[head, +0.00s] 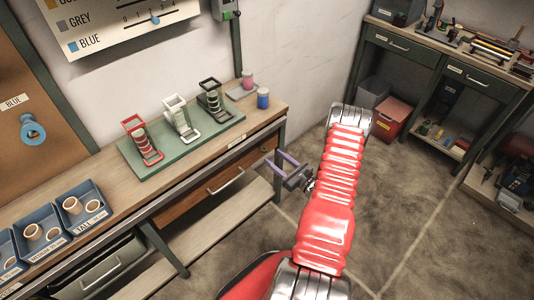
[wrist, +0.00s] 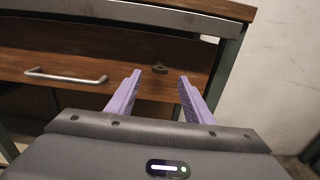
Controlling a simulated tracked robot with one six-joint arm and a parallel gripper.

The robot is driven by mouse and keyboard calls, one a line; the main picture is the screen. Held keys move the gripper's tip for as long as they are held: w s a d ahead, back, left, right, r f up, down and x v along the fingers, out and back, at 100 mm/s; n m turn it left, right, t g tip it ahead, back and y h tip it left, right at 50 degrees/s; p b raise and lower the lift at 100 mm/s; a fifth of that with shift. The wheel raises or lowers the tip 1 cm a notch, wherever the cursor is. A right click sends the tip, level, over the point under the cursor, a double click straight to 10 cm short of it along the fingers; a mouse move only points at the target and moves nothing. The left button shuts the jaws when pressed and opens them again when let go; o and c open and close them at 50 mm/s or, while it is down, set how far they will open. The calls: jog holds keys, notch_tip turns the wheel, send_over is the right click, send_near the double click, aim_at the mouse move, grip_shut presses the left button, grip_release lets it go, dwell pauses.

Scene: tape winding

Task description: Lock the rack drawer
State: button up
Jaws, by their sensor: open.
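The rack drawer (head: 186,207) is a brown wooden front with a metal bar handle (head: 227,182), set under the workbench. In the wrist view the drawer front (wrist: 120,75) spans the picture, with its handle (wrist: 65,77) at the left. A small brown fitting (wrist: 160,69), perhaps the lock, sits on the front to the right of the handle. My gripper (head: 275,160) is open and empty, facing the drawer's right part. In the wrist view its purple fingers (wrist: 160,76) stand on either side of the small fitting. I cannot tell whether they touch the front.
The workbench top (head: 108,170) overhangs the drawer and carries a green rack (head: 184,140) with tape dispensers. A bench leg (wrist: 224,70) stands just right of the drawer. A lower shelf (head: 225,215) lies beneath. Open floor (head: 395,225) spreads to the right.

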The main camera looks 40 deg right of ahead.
aim_at(266, 151)
jog(key=shift+w, duration=2.7)
jog(key=shift+c, duration=0.2)
